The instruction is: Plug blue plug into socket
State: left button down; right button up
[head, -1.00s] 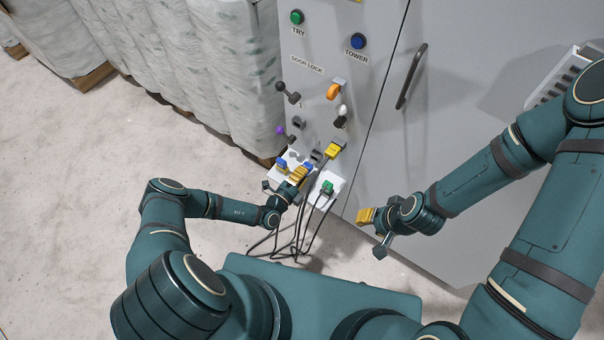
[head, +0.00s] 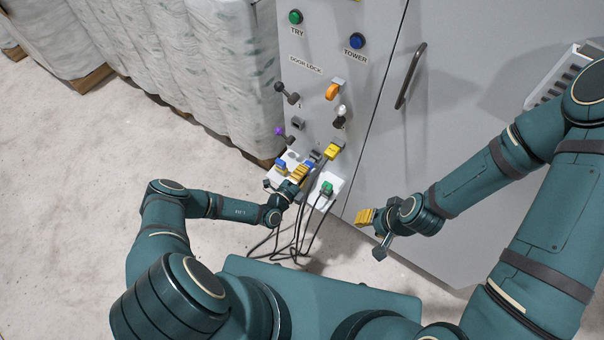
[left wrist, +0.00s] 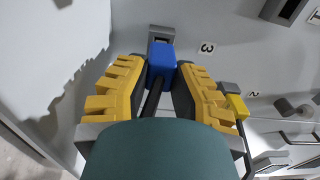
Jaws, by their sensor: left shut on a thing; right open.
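My left gripper (head: 299,173) is low at the panel. In the left wrist view, its yellow-backed fingers (left wrist: 171,85) are shut on a blue plug (left wrist: 161,58) with a black cable running back between them. The plug's front is right at a grey socket (left wrist: 162,33) beside the label 3. I cannot tell whether it is inside the socket or just in front of it. My right gripper (head: 367,217) is open and empty, apart from the cabinet, on the right.
A yellow plug (head: 333,151) sits at a neighbouring socket. Black cables (head: 299,235) hang below. Levers (head: 291,96) project above. Wrapped stacks (head: 190,65) stand left.

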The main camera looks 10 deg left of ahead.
pick_arm(q)
jog(key=shift+x, duration=0.95)
jog(key=c, duration=0.8)
grip_release()
jog(key=v, duration=0.7)
jog(key=shift+s+a, duration=0.1)
jog(key=shift+s, duration=0.15)
